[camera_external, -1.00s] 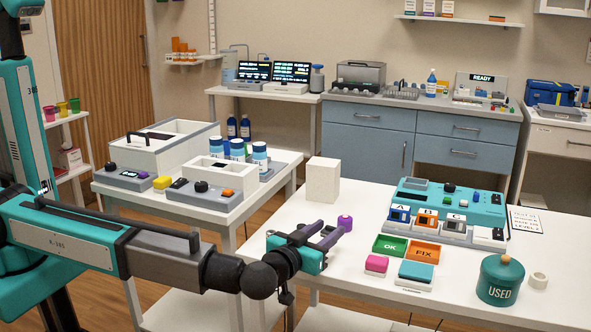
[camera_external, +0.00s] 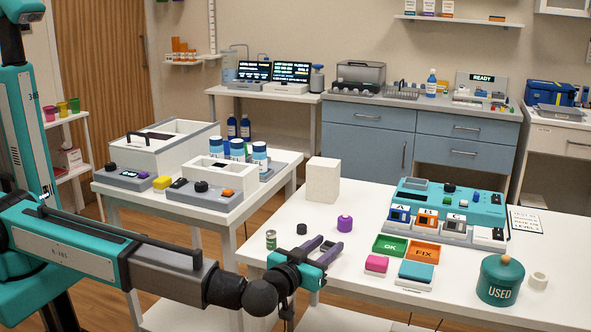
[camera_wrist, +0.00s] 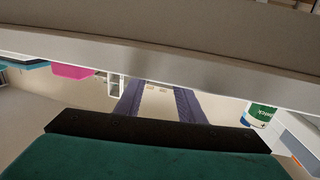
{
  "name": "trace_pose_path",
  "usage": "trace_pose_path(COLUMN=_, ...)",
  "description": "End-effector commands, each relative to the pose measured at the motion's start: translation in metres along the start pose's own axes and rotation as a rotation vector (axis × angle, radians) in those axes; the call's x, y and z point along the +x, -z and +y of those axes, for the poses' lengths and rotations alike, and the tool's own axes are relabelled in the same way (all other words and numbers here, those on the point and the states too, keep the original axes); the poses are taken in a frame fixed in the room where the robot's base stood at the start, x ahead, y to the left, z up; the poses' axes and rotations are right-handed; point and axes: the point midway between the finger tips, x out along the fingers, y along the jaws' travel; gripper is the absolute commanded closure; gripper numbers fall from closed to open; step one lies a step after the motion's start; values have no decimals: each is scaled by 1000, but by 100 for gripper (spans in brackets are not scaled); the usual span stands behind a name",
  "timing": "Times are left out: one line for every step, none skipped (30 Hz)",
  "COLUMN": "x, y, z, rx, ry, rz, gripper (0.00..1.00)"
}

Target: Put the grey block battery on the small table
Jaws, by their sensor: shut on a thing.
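My gripper (camera_external: 326,248) is at the near left part of the white worktable (camera_external: 368,204) in the external view. Its two purple-grey fingers are shut on a small grey block, which seems to be the grey block battery (camera_external: 328,245); the fingers hide much of it. In the wrist view both fingers show, with a pale block face (camera_wrist: 157,103) between them. A smaller white table (camera_external: 285,166) stands to the left, behind my arm. I cannot tell whether the block touches the worktable.
Near my gripper stand a small green-labelled can (camera_external: 271,240), a black cap (camera_external: 302,229) and a purple pot (camera_external: 344,223). Green OK (camera_external: 390,245) and orange FIX (camera_external: 425,252) trays lie to the right. A white block (camera_external: 323,180) stands behind. The smaller table holds devices and bottles.

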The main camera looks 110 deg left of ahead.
Motion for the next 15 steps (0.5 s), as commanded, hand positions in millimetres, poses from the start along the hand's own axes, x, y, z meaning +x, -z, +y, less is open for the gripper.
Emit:
trace_pose_path(x=0, y=-1, z=0, rx=0, ry=0, rz=0, gripper=86)
trace_pose_path(x=0, y=-2, z=0, rx=0, ry=0, rz=0, gripper=86)
trace_pose_path(x=0, y=-2, z=0, rx=0, ry=0, rz=0, gripper=63)
trace_pose_path(x=0, y=-1, z=0, rx=0, ry=0, rz=0, gripper=58)
trace_pose_path(x=0, y=-1, z=0, rx=0, ry=0, rz=0, gripper=53)
trace_pose_path(x=0, y=-1, z=0, rx=0, ry=0, rz=0, gripper=46)
trace_pose_path(x=0, y=-1, z=0, rx=0, ry=0, rz=0, gripper=45)
trace_pose_path(x=0, y=-1, z=0, rx=0, ry=0, rz=0, gripper=45)
trace_pose_path(x=0, y=-1, z=0, rx=0, ry=0, rz=0, gripper=45)
trace_pose_path(x=0, y=-1, z=0, rx=0, ry=0, rz=0, gripper=45)
trace_pose_path(x=0, y=-1, z=0, rx=0, ry=0, rz=0, gripper=45)
trace_pose_path(x=0, y=-1, z=0, rx=0, ry=0, rz=0, gripper=45)
trace_pose_path(x=0, y=-1, z=0, rx=0, ry=0, rz=0, gripper=45)
trace_pose_path(x=0, y=-1, z=0, rx=0, ry=0, rz=0, gripper=45)
trace_pose_path(x=0, y=-1, z=0, rx=0, ry=0, rz=0, gripper=45)
